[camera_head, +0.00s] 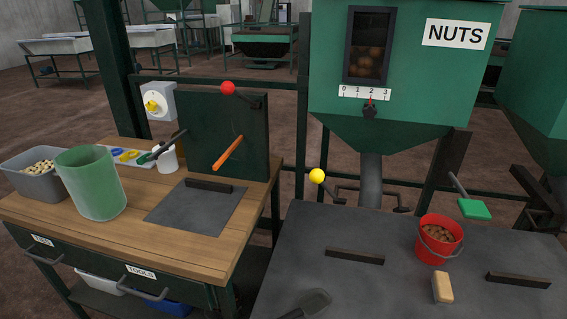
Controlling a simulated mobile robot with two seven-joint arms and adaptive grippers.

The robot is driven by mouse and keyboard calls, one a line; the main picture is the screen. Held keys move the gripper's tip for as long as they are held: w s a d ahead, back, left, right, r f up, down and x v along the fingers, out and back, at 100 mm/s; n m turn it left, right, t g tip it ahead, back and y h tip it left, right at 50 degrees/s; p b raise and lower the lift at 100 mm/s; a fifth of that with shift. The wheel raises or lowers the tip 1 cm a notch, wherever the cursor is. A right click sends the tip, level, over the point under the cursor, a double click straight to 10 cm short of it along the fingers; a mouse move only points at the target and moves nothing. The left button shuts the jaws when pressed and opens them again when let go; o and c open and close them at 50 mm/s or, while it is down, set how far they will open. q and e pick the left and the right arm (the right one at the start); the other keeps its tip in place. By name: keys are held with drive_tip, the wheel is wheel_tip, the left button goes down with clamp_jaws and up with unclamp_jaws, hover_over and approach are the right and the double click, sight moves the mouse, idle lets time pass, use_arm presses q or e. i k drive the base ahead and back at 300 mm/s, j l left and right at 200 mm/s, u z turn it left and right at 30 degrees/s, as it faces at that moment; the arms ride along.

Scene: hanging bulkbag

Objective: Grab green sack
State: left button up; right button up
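A green, open-topped, slightly tapered container (90,184) stands upright on the left part of the wooden workbench (150,238). It is the only sack-like green thing I see, but I cannot tell whether it is soft cloth or rigid.
A grey bin of pale pieces (35,172) is close left of the green container. A white cup (166,160) and a dark plate (195,207) are to its right. A red bucket (440,238), a sponge-like block (442,288) and a dark scoop (312,302) are on the dark table (310,240).

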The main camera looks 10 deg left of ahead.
sight(89, 172)
drive_tip(key=u, duration=1.7)
drive_tip(key=i+j+z, duration=0.1)
drive_tip(key=z, duration=1.3)
drive_tip(key=j+z, duration=0.4)
drive_tip(key=k+j+z, duration=0.1)
drive_tip(key=j+z, duration=0.35)
drive_tip(key=k+j+z, duration=0.15)
drive_tip(key=j, duration=0.2)
drive_tip(key=j+z, duration=0.15)
drive_tip(key=j, duration=0.15)
drive_tip(key=k+j+z, duration=0.1)
drive_tip(key=j, duration=0.25)
drive_tip(key=k, duration=0.05)
